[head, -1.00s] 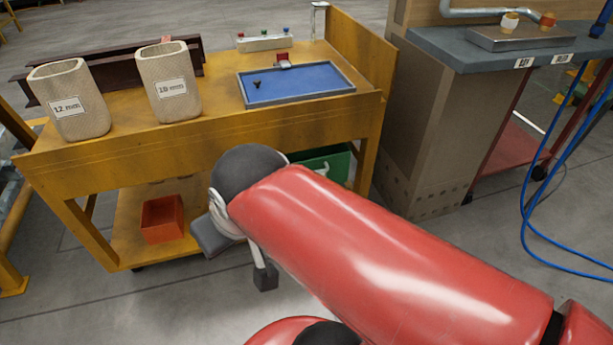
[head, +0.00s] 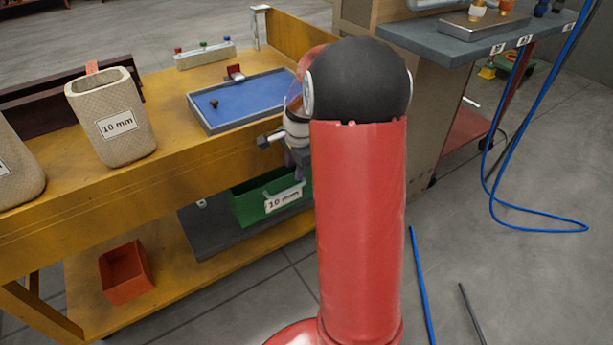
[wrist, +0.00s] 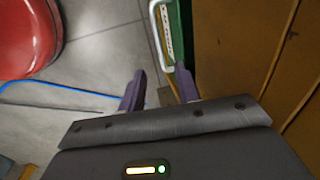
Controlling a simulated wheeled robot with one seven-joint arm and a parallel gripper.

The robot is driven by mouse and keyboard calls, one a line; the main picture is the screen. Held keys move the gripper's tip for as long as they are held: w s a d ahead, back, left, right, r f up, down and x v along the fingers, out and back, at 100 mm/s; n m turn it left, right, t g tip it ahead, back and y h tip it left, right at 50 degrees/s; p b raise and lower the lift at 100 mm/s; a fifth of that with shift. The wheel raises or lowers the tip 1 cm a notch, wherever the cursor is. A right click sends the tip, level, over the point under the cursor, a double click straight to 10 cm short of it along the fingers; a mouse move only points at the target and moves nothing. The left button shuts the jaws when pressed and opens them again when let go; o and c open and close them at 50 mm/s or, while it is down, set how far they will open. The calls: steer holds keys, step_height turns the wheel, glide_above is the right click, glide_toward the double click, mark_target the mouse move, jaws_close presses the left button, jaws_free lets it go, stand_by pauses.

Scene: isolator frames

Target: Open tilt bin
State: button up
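The green tilt bin (head: 262,207) is below the yellow cart's top, with a "10 mm" label and a white handle (head: 290,203) on its front. Whether it is tilted is hard to tell. In the wrist view, the handle (wrist: 154,32) stands out from the green front (wrist: 181,32), ahead of the fingers. My gripper (wrist: 160,86) is open and empty, its two purple fingers apart, with the handle's near end close to the right fingertip. I cannot tell if they touch. In the head view my gripper (head: 296,165) is partly hidden behind my arm, above the bin's right end.
The yellow cart (head: 170,165) carries a blue tray (head: 245,95) and a "10 mm" bag (head: 110,122). A red-orange box (head: 127,272) sits on its lower shelf. A grey bench (head: 450,40) stands right. Blue hose (head: 540,228) lies on the floor.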

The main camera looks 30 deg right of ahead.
mark_target(293, 187)
steer(key=f, duration=0.2)
steer(key=w+f, duration=0.1)
steer(key=f, duration=0.5)
steer(key=shift+w+d, duration=0.2)
steer(key=shift+w, duration=0.15)
jaws_close()
